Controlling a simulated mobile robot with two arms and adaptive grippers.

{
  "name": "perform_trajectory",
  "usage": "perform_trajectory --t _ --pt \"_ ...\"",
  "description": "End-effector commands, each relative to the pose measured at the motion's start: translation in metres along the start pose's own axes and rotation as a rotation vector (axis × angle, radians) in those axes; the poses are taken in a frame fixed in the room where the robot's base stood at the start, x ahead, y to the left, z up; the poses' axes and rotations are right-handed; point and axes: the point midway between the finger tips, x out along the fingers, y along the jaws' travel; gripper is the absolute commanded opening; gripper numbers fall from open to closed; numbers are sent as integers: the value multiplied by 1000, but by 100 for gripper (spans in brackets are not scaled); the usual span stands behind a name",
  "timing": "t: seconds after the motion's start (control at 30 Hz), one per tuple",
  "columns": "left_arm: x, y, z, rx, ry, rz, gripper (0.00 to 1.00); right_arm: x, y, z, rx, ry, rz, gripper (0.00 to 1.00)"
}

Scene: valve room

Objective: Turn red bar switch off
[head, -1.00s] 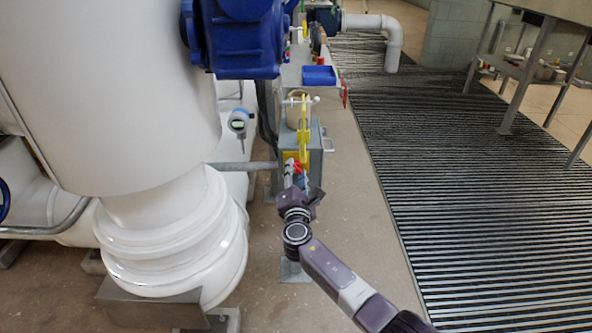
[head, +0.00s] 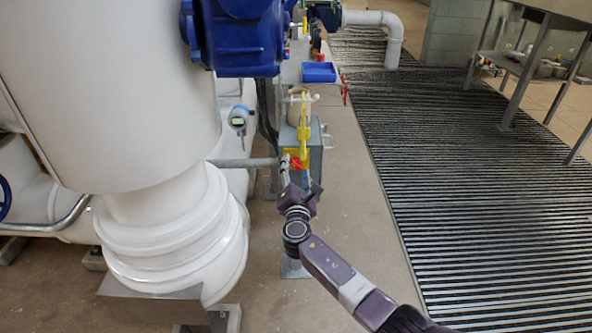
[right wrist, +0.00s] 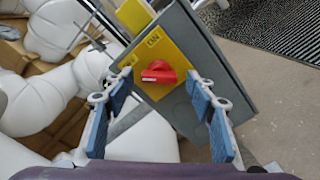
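The red bar switch (right wrist: 158,73) sits on a yellow plate (right wrist: 165,52) on the face of a grey box (right wrist: 205,50) in the right wrist view. An "ON" mark shows on the plate. In the head view the red switch (head: 297,163) is small, just beyond my right gripper (head: 299,183). In the right wrist view my right gripper (right wrist: 160,112) is open, its blue-padded fingers apart and the switch framed between and beyond them. Nothing is between the pads. I cannot tell whether a finger touches the box. My left gripper is not in view.
A large white pipe (head: 165,210) stands left of the box. A grey horizontal pipe (head: 243,162) runs near the box's left side. Bare floor and a dark grating (head: 470,200) lie to the right.

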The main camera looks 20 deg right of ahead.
Motion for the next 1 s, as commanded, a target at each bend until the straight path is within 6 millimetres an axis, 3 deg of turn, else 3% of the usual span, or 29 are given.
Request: perform_trajectory --t 0.37,0.8,1.0 --pt "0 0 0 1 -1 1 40 -10 0 1 2 -2 1 51" --pt "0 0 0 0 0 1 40 -86 0 0 1 1 1 51" --pt "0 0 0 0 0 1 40 -112 0 0 0 0 1 51"
